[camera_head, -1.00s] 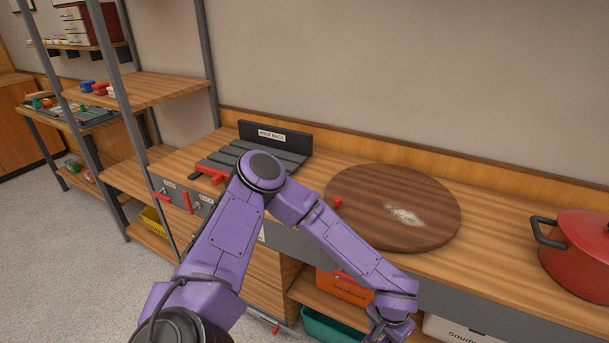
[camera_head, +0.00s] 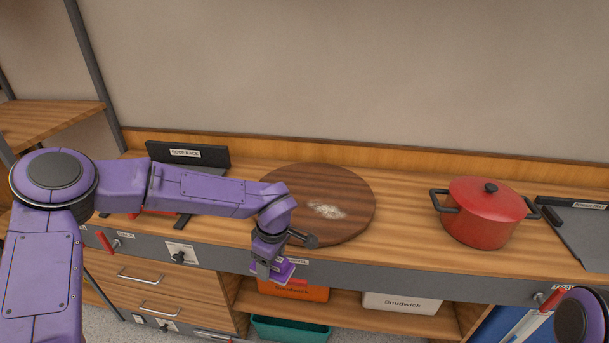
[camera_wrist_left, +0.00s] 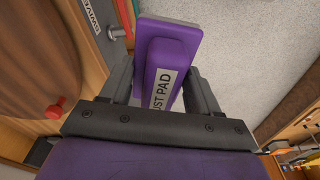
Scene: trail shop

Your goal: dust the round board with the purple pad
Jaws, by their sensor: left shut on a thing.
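The round board (camera_head: 345,196) is a dark wooden disc lying on the counter, with a whitish dust patch (camera_head: 327,211) right of its middle in the head view. Part of it also shows at the left of the left wrist view (camera_wrist_left: 50,60). My left gripper (camera_head: 273,268) is shut on the purple pad (camera_head: 284,270), just in front of the counter's front edge and the board. The pad's label, partly hidden, reads "UST PAD" in the left wrist view (camera_wrist_left: 168,75). My right gripper is not in view; a dark and purple part of mine shows at the lower right.
A red pot (camera_head: 485,215) stands on the counter right of the board. A black rack (camera_head: 188,155) is at the left, behind my left arm. Red-handled controls (camera_head: 107,242) stick out of the counter's front. Orange, white and teal bins (camera_head: 290,329) sit below.

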